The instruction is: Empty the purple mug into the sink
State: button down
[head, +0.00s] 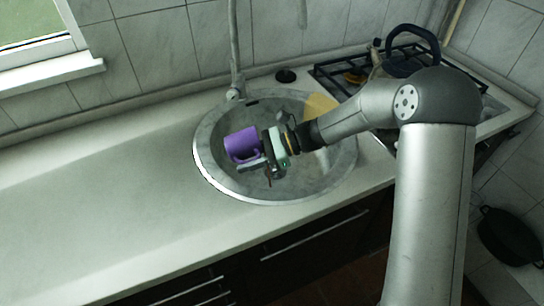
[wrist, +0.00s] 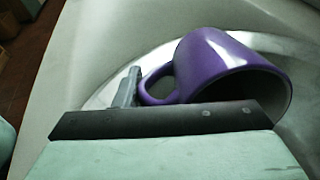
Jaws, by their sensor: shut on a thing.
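The purple mug (head: 240,145) is held over the round grey sink (head: 203,160), towards the left of the basin. In the wrist view the mug (wrist: 204,58) lies tilted on its side, with its dark opening facing down and to the right. Its handle (wrist: 150,88) is beside a grey finger. My gripper (head: 258,164) is shut on the mug at its handle side. Any contents of the mug, and the exact contact at the handle, cannot be made out.
The tap (head: 234,60) stands behind the sink. A yellowish object (head: 321,106) is at the basin's back right. A dark-handled pot (head: 408,66) stands on the gas hob (head: 335,76) to the right. The counter (head: 100,190) left of the sink is clear.

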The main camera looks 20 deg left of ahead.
aim_at(255, 151)
jog(key=shift+w+d+f+g+y+b, duration=0.3)
jog(key=shift+d+y+b, duration=0.25)
jog(key=shift+y, duration=0.15)
dwell(0.5)
jog(key=shift+w+d+r+g+y, duration=0.15)
jog(key=shift+d+r+g+y, duration=0.2)
jog(key=shift+y, duration=0.45)
dwell(0.6)
jog(key=shift+a+r, duration=0.1)
jog(key=shift+r, duration=0.35)
jog(key=shift+r, duration=0.1)
jog(key=shift+w+r+g+y+p, duration=0.1)
jog(key=shift+r+g+y+p, duration=0.25)
jog(key=shift+r+y+p, duration=0.25)
